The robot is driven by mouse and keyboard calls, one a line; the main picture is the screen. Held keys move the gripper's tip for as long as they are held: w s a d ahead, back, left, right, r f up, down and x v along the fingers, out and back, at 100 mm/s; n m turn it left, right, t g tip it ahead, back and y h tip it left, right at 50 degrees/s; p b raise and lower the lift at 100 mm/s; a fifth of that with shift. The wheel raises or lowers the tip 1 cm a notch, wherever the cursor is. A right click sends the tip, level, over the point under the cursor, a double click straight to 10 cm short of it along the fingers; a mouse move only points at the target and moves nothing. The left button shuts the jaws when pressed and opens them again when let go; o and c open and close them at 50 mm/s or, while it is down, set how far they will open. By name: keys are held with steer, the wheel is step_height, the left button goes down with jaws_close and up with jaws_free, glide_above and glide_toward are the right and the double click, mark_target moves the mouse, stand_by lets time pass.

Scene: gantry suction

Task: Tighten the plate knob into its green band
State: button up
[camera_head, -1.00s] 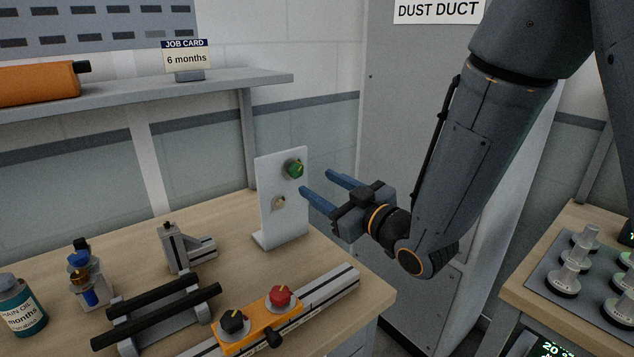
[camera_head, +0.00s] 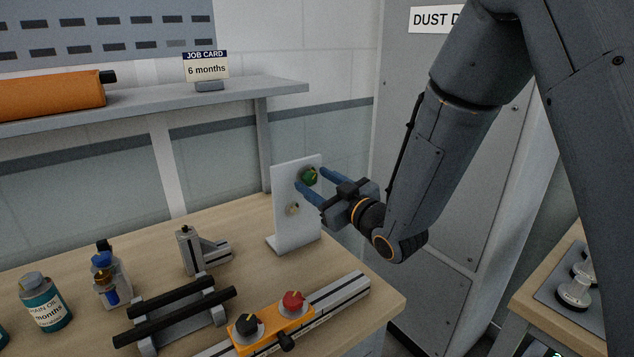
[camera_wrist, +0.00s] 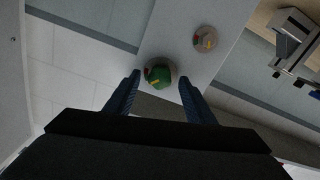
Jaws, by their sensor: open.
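The upright white plate (camera_head: 283,222) stands on the bench. It carries a green knob (camera_head: 309,176) near its top and a smaller beige dial (camera_head: 292,208) below. My gripper (camera_head: 309,180) is open in front of the plate, its two blue fingers pointing at it. In the wrist view the green knob (camera_wrist: 159,74) sits between the fingertips, with clear space on each side. A red mark and a yellowish mark show at the knob's edge. The beige dial (camera_wrist: 206,39) with red, yellow and green marks is up and to the right there. Whether the fingertips reach the knob's depth is unclear.
On the bench are an orange block (camera_head: 270,328) with red and black knobs on a rail, a black-barred stand (camera_head: 175,315), a metal bracket (camera_head: 200,252) and bottles (camera_head: 45,302). A shelf (camera_head: 150,105) is above; a grey duct cabinet (camera_head: 440,190) stands right of the plate.

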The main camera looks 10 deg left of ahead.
steer(key=c, duration=1.1)
steer(key=shift+o, duration=0.2)
steer(key=shift+m+b, duration=0.45)
steer(key=shift+m, duration=0.65)
steer(key=o, duration=1.1)
steer(key=shift+c, duration=0.2)
steer(key=b+v, duration=0.2)
steer(key=v, duration=0.5)
steer(key=shift+s+d, duration=0.25)
steer(key=shift+d, duration=0.05)
